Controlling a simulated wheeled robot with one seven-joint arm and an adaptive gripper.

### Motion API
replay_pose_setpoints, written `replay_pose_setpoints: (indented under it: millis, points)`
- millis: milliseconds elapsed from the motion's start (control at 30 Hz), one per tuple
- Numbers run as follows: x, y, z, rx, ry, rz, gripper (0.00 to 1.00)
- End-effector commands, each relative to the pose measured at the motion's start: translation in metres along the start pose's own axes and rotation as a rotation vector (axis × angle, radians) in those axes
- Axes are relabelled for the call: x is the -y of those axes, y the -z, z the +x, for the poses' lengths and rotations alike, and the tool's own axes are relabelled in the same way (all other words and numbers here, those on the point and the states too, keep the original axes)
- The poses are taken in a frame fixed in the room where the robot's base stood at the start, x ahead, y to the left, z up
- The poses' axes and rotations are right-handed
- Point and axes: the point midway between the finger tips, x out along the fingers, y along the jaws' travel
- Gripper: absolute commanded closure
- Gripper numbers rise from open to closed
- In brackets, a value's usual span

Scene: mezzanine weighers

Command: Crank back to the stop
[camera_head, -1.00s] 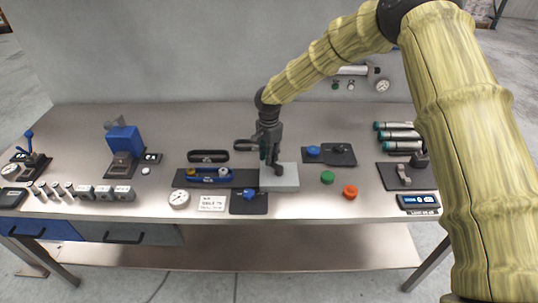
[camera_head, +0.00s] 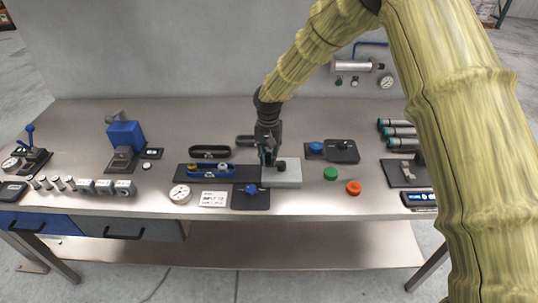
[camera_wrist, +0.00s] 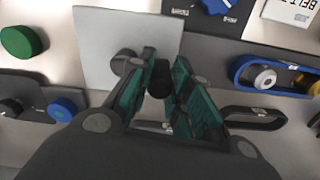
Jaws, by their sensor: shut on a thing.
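A light grey block (camera_head: 287,176) stands at the front middle of the bench, with a dark round crank hub (camera_head: 281,165) on it. In the wrist view, the grey block (camera_wrist: 105,30) lies beyond my fingers and the hub (camera_wrist: 124,62) shows left of them. My gripper (camera_head: 268,157) points down over the block's left back part. Its teal-padded fingers (camera_wrist: 162,92) are shut on a black crank knob (camera_wrist: 161,72), beside the hub. The arm between hub and knob is mostly hidden by the fingers. No stop can be made out.
Left of the block is a blue belt loop with pulleys (camera_head: 211,171); black belt loops (camera_head: 210,152) lie behind it. A blue knob on a dark plate (camera_head: 251,189) sits in front. Green (camera_head: 330,174) and orange (camera_head: 353,188) buttons are to the right.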

Motion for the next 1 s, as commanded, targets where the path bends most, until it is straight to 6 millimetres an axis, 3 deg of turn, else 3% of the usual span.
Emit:
replay_pose_setpoints:
  millis: [600,1000]
  points:
    - [-0.015,-0.022,0.0,0.002,-0.001,-0.574,1.0]
    - [-0.025,-0.029,0.0,0.002,0.0,-0.832,1.0]
